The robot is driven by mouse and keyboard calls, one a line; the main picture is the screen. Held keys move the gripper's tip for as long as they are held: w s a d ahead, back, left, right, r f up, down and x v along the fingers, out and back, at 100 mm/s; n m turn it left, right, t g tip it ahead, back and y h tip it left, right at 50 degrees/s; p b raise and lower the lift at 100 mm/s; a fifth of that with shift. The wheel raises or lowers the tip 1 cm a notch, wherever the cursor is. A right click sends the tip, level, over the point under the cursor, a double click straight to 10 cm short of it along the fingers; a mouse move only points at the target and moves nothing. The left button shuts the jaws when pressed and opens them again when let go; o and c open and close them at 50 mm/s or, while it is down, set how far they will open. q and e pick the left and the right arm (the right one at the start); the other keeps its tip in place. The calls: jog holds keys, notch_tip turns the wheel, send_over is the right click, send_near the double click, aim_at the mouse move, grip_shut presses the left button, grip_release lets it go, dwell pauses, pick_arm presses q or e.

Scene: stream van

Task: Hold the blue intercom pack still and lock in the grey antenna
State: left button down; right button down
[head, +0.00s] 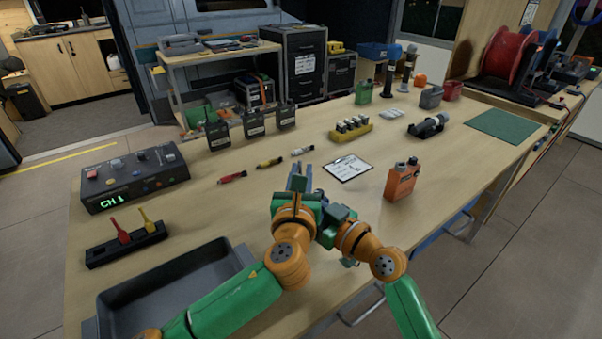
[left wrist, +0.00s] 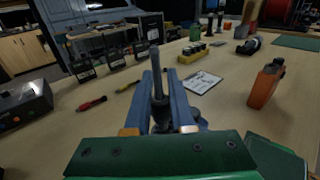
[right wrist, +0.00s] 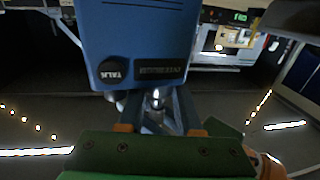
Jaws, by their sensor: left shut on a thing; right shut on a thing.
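The grey antenna (left wrist: 155,70) stands upright between the fingers of my left gripper (left wrist: 165,98) in the left wrist view, a slim rod with a thicker dark base. My left gripper also shows in the head view (head: 300,178) above the middle of the table, shut on it. The blue intercom pack (right wrist: 137,35) fills the top of the right wrist view, its TALK button and lettering upside down in the picture. My right gripper (right wrist: 157,100) is shut at the pack's lower edge, with a shiny metal part between its fingers. I cannot make out the pack in the head view.
An orange pack (head: 401,181) stands right of my arms. A control box (head: 134,178), a grey tray (head: 172,290) and several dark radios (head: 252,124) are to the left. Table space at the right front is clear.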

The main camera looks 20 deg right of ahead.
pick_arm(q)
jog(key=shift+f, duration=0.75)
dwell(0.3)
jog(key=shift+r, duration=1)
pick_arm(e)
jog(key=c, duration=1.3)
grip_release()
grip_shut()
